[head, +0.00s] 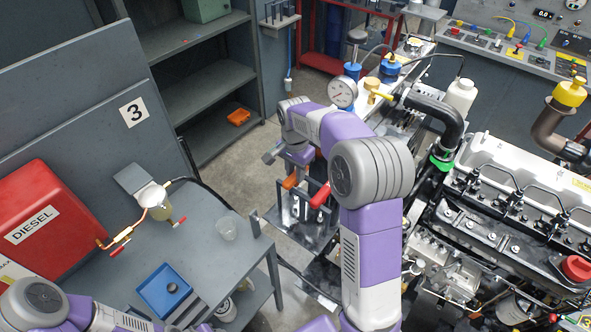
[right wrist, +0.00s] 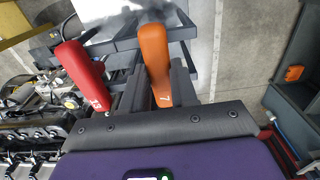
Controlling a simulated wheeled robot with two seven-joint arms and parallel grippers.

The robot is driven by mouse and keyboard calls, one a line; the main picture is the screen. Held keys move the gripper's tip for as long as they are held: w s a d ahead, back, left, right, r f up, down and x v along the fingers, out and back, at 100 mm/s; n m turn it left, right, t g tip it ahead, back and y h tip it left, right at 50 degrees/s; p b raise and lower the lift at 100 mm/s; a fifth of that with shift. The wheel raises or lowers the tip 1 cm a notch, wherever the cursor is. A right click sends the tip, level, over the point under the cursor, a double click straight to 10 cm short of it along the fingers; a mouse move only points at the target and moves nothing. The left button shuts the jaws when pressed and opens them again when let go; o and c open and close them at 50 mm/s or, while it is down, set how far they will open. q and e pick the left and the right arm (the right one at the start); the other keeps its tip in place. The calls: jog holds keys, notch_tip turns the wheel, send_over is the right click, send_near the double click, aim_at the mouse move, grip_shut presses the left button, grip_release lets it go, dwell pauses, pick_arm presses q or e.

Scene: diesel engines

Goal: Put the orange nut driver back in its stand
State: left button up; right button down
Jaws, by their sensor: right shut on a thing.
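The orange nut driver (head: 289,182) shows its handle just below my right gripper in the head view. In the right wrist view the orange handle (right wrist: 154,58) lies between my right gripper's fingers (right wrist: 158,88), which are shut on it. A red-handled driver (head: 320,195) is beside it, and its handle (right wrist: 82,72) lies outside the fingers in the right wrist view. The dark stand (head: 298,215) is under both handles. The orange driver's shaft is hidden, so I cannot tell whether it is in a slot. My left arm shows at the lower left, its gripper out of frame.
The grey bench (head: 205,240) at left holds a blue tray (head: 165,290), a clear cup (head: 227,229) and a fuel filter with a brass valve (head: 155,200). The red diesel tank (head: 40,222) is further left. The engine (head: 500,205) fills the right side.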

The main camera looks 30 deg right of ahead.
jog(key=shift+f, duration=0.15)
jog(key=shift+c, duration=2.2)
grip_release()
jog(key=shift+r+p, duration=1.6)
jog(key=shift+r, duration=0.1)
jog(key=shift+r, duration=0.2)
notch_tip(320, 180, up, 6)
jog(key=p, duration=0.5)
jog(key=shift+f+p, duration=0.15)
jog(key=shift+p, duration=0.15)
